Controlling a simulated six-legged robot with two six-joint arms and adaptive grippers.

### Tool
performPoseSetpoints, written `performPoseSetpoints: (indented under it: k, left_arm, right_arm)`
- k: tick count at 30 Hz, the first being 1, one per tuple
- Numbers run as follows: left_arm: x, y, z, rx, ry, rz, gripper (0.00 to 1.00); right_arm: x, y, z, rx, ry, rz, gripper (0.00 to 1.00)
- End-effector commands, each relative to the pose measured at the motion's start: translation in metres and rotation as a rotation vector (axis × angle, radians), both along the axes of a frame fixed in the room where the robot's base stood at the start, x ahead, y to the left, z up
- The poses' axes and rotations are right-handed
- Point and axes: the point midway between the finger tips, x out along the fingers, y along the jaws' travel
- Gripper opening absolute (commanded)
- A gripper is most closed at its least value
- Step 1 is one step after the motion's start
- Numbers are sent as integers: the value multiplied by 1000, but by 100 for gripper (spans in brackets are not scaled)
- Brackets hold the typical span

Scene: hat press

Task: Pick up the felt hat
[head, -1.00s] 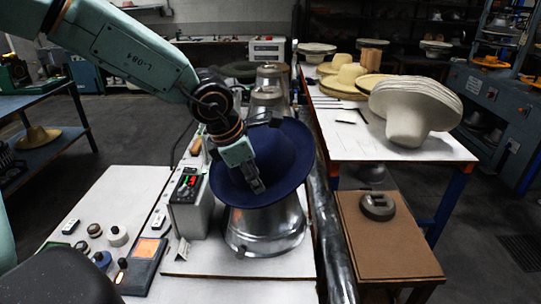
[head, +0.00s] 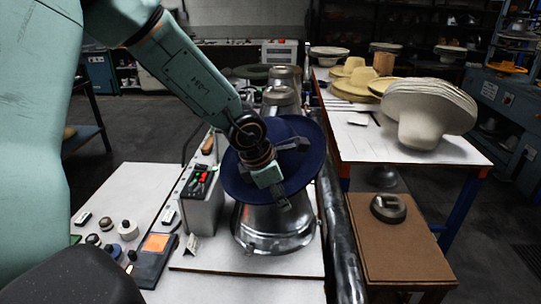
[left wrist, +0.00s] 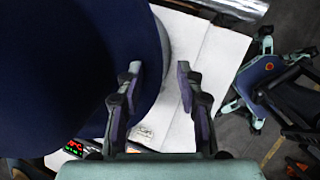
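The dark blue felt hat (head: 240,178) sits tilted on a shiny metal hat form (head: 270,228), its broad brim facing me. My left gripper (head: 293,174) is in front of the brim with its fingers spread. In the left wrist view, the hat (left wrist: 60,70) fills the left side, and the gripper (left wrist: 158,76) is open. The brim's curved edge shows between the two fingers. I cannot tell whether a finger touches the felt. My right gripper is in neither view.
A control box (head: 203,200) with red and green lights stands left of the form. A panel with an orange screen (head: 157,246) lies nearer. More metal forms stand behind. A brown stand (head: 405,245) and a table with pale hats (head: 425,108) are on the right.

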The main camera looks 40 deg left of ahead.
Motion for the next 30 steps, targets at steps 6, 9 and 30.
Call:
performPoseSetpoints:
  k: [6,9,30]
  left_arm:
    - [0,0,0,0,0,1,32]
    - [0,0,0,-1,1,1,23]
    - [-1,0,0,0,2,1,0]
  right_arm:
    - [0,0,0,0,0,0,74]
    - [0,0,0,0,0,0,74]
    - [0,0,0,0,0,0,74]
